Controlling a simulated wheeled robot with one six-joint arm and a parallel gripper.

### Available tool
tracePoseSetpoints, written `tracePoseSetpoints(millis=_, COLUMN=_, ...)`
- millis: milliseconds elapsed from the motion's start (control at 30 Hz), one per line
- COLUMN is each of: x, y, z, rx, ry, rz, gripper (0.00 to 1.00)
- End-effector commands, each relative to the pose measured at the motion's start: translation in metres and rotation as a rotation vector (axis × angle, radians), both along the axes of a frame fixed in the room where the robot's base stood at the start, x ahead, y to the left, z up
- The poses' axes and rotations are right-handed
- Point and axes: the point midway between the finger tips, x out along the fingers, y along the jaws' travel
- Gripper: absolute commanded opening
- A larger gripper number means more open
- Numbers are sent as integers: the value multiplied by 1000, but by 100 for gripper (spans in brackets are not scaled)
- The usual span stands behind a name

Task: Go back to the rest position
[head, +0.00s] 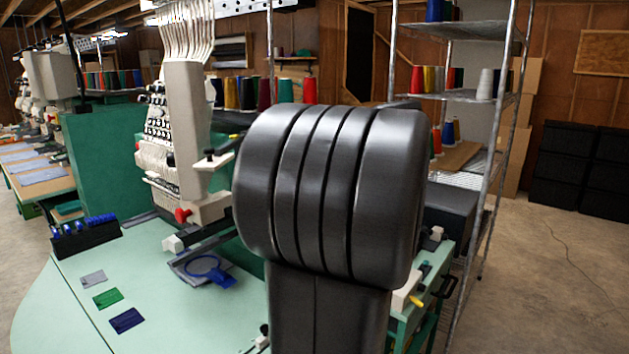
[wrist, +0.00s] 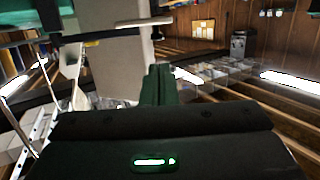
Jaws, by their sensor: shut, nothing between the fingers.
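My gripper (wrist: 158,85) shows in the wrist view, with its dark green fingers together and nothing between them. Its dark body with a lit green indicator fills the bottom of that view. Pale machine parts (wrist: 115,60) stand behind and left of the fingers; I cannot tell how close they are. In the head view, my large black arm link fills the middle and hides part of the table and machine. I cannot make out the gripper in the head view.
A white embroidery machine (head: 187,110) stands on the pale green table (head: 170,320), with a blue hoop (head: 207,268) and small fabric patches (head: 108,298). A wire shelf rack (head: 470,97) with thread cones is right of my arm. Black bins (head: 570,165) stand far right. Open floor (head: 555,275) lies at right.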

Motion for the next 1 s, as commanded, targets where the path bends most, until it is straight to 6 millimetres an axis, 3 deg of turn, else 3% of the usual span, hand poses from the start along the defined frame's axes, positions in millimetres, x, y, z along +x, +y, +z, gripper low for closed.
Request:
tracePoseSetpoints(millis=633, x=16, y=99, z=-19, rx=-1, ry=0, rz=4, gripper=0)
tracePoseSetpoints(millis=800, x=19, y=111, z=-22, rx=0, ry=0, rz=2, gripper=0)
tracePoseSetpoints(millis=1000, x=20, y=104, z=-21, rx=0, ry=1, rz=-1, gripper=0)
